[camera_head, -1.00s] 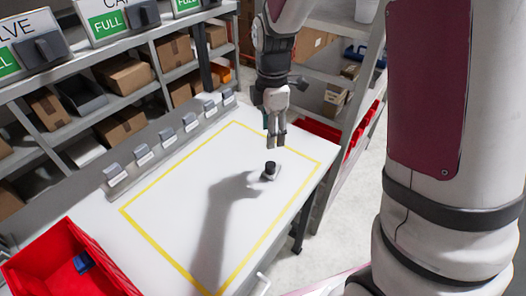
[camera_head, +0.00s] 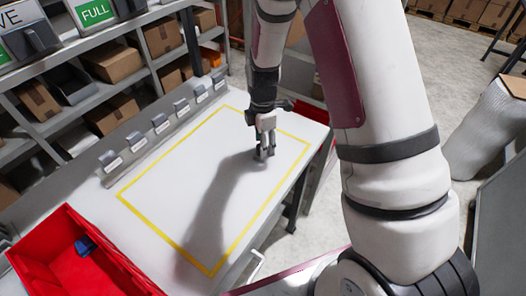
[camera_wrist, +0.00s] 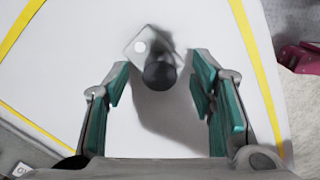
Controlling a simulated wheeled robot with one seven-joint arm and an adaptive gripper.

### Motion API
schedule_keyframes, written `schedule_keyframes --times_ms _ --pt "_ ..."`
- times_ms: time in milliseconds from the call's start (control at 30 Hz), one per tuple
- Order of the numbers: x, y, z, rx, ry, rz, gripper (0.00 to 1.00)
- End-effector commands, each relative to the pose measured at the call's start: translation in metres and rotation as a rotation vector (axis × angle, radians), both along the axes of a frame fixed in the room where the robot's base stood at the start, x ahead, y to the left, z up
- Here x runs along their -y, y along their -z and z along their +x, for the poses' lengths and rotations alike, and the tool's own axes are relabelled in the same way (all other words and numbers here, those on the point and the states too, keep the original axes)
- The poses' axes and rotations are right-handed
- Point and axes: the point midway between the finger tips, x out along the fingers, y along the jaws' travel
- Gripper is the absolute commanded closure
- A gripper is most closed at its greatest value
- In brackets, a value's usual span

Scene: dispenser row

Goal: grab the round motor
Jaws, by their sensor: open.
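The round motor (camera_wrist: 159,73) shows in the wrist view as a dark round cap beside a light grey square plate (camera_wrist: 143,44) with a white round spot. It stands on the white tabletop inside the yellow outline. My gripper (camera_wrist: 161,82) is open, with one teal-padded finger on each side of the dark cap and a gap at both sides. In the head view my gripper (camera_head: 264,154) points down, low over the right part of the table, and hides the motor. I cannot tell how far the fingertips are above the tabletop.
The white table (camera_head: 185,195) is clear inside the yellow outline apart from the motor. A red bin (camera_head: 60,262) with a blue item (camera_head: 85,246) stands at the front left. A row of small grey dispensers (camera_head: 161,123) lines the back edge, before shelves of boxes (camera_head: 111,62).

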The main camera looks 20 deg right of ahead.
Motion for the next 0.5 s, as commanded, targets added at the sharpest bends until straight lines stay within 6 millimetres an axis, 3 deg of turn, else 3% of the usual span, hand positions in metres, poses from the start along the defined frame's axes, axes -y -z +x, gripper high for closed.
schedule_keyframes --times_ms 167,433,467,500 --pt "0.0 0.017 0.0 0.0 -0.001 0.0 0.49" --pt "-0.001 0.02 0.001 0.002 -0.001 0.0 0.49" --pt "-0.001 0.02 0.001 0.002 -0.001 0.0 0.52" --pt "-0.001 0.02 0.001 0.002 -0.001 0.0 0.61"
